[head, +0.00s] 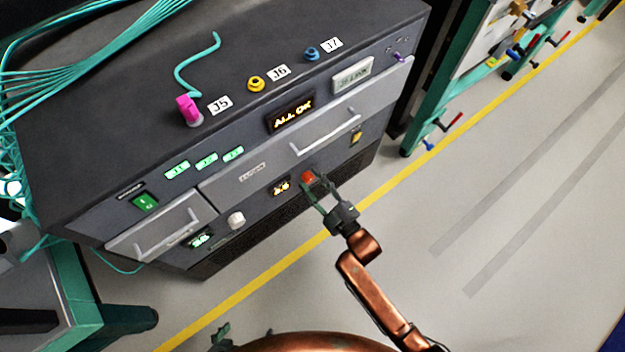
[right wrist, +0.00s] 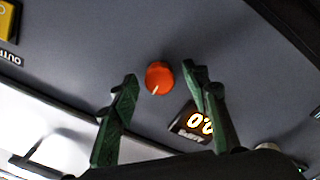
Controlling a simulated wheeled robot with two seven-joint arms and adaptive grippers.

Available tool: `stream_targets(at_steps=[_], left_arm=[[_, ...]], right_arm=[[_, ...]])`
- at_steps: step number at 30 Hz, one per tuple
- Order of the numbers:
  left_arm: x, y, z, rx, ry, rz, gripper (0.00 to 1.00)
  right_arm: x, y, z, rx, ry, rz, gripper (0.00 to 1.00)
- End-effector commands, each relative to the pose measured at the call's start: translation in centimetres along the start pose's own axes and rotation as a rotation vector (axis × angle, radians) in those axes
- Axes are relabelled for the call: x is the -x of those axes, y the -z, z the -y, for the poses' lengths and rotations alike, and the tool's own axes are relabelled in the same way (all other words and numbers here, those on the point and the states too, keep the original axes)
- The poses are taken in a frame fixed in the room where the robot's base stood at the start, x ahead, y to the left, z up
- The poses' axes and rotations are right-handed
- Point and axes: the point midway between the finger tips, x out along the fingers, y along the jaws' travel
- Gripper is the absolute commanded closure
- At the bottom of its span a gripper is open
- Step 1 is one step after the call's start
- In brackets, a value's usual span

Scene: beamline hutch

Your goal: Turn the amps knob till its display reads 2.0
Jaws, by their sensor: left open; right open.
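The orange-red amps knob (head: 307,177) is on the cabinet's front panel. In the right wrist view the knob (right wrist: 159,77) shows a pale pointer line. Its amber display (head: 281,187) sits just left of it. In the right wrist view the display (right wrist: 192,122) is upside down and partly behind a finger; I cannot read it surely. My right gripper (head: 317,192) is open at the knob, with its green fingers (right wrist: 160,95) on either side, apart from it in the wrist picture. My left gripper (head: 222,338) is open, partly showing at the bottom edge, away from the panel.
A white knob (head: 236,220) and a green display (head: 199,239) are lower left on the panel. Drawers with handles (head: 325,143) lie above and left of the amps knob. A yellow switch (head: 356,136) is to its right. The floor (head: 480,200) at right is clear.

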Motion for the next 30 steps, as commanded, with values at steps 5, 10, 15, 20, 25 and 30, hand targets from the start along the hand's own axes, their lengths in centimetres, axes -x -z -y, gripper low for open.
stream_targets(at_steps=[5, 10, 15, 20, 25, 30], left_arm=[[-0.01, 0.02, 0.0, 0.0, 0.0, -0.002, 0.0], [-0.01, 0.02, 0.0, -0.001, 0.0, -0.001, 0.0], [-0.01, 0.02, 0.0, -0.001, 0.0, -0.001, 0.0], [-0.02, 0.04, -0.01, -0.001, 0.0, -0.001, 0.0], [-0.02, 0.04, -0.01, -0.001, 0.0, -0.001, 0.0], [0.07, 0.06, -0.05, -0.001, -0.001, 0.001, 0.0]], right_arm=[[-0.06, 0.04, -0.06, 0.0, 0.0, 0.0, 0.57], [-0.04, 0.03, -0.05, 0.0, 0.0, 0.0, 0.65], [-0.03, 0.01, -0.04, 0.0, 0.0, 0.0, 0.77], [-0.02, 0.0, -0.03, 0.0, 0.0, 0.0, 0.88], [-0.02, -0.01, -0.01, 0.0, 0.0, 0.0, 0.99], [-0.02, 0.02, -0.04, -0.009, 0.0, 0.001, 0.99]])
